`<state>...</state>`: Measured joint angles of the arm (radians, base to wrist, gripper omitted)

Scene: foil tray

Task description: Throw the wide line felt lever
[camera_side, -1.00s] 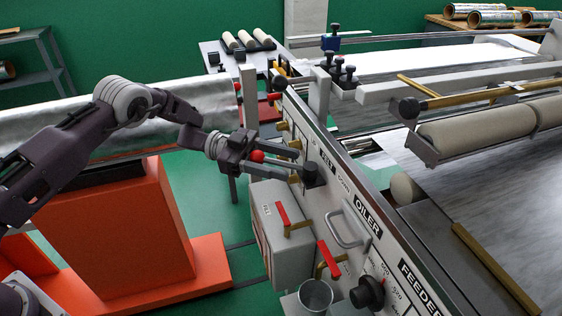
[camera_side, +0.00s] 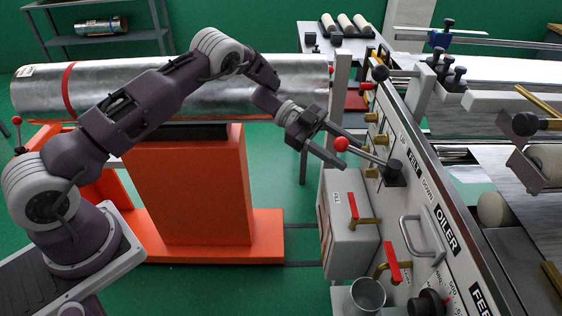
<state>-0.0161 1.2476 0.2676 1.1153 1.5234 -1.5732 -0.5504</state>
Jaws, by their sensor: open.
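The felt lever is a metal rod with a red ball knob (camera_side: 341,144). It runs left from a black pivot (camera_side: 394,172) on the white panel, beside the word FELT. The rod juts out from the panel and its knob end is higher than the pivot in the picture. My gripper (camera_side: 354,156) is open, with its two fingers pointing down and right. The knob shows between the fingers. I cannot tell whether either finger touches the knob or rod.
A grey box with a red-handled valve (camera_side: 352,205) is below the lever. Another red-handled valve (camera_side: 392,262), a metal cup (camera_side: 366,294) and a panel handle (camera_side: 420,237) are nearby. Brass fittings (camera_side: 373,118) line the panel above. A large silver roll (camera_side: 130,95) lies behind my arm.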

